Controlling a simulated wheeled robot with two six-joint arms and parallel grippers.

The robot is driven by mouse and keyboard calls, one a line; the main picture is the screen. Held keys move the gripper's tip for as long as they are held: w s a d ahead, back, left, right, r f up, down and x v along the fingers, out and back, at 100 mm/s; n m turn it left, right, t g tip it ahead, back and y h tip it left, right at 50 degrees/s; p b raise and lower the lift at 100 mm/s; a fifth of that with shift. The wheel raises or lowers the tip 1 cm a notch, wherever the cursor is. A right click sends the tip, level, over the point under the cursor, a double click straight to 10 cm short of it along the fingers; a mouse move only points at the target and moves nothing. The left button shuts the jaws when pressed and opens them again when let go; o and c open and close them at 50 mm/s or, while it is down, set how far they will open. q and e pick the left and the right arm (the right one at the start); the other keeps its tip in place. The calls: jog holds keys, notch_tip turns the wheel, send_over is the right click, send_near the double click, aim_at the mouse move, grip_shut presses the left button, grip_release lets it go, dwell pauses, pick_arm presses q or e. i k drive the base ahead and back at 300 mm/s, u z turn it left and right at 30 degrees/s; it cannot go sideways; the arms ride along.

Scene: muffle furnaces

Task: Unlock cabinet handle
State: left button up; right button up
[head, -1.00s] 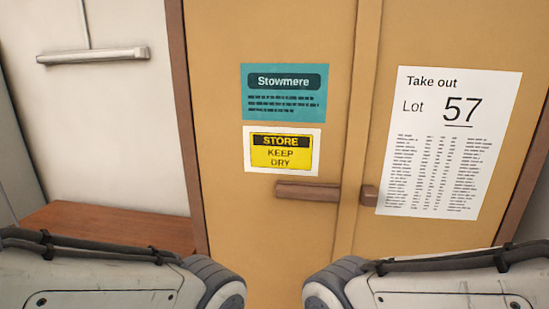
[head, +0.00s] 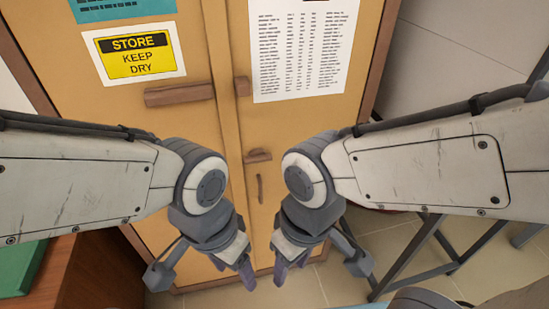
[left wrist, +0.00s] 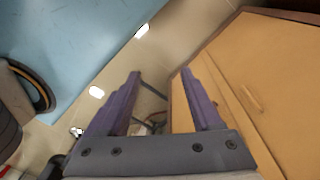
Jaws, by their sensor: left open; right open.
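The tan two-door cabinet (head: 212,160) stands ahead of me in the head view, its doors shut. Lower down, a small brown latch (head: 258,155) and a thin vertical pull (head: 260,188) sit near the door seam. My left gripper (head: 236,275) and right gripper (head: 290,272) hang pointing down before the cabinet's lower part, below the handles. Both look empty. The left wrist view shows the left gripper's purple fingers (left wrist: 162,95) spread apart, with the cabinet (left wrist: 245,90) at right.
A printed list (head: 303,50) and a yellow store sign (head: 134,53) are on the doors. A dark metal frame (head: 425,250) stands at right. A brown wooden unit (head: 95,275) with a green item (head: 20,268) is at lower left. Tiled floor (head: 395,240) shows at right.

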aim_at(257, 156)
jog(key=k, duration=1.25)
jog(key=z, duration=0.8)
jog(key=i, duration=0.9)
jog(key=u, duration=0.5)
jog(key=i, duration=0.5)
jog(key=u, duration=0.6)
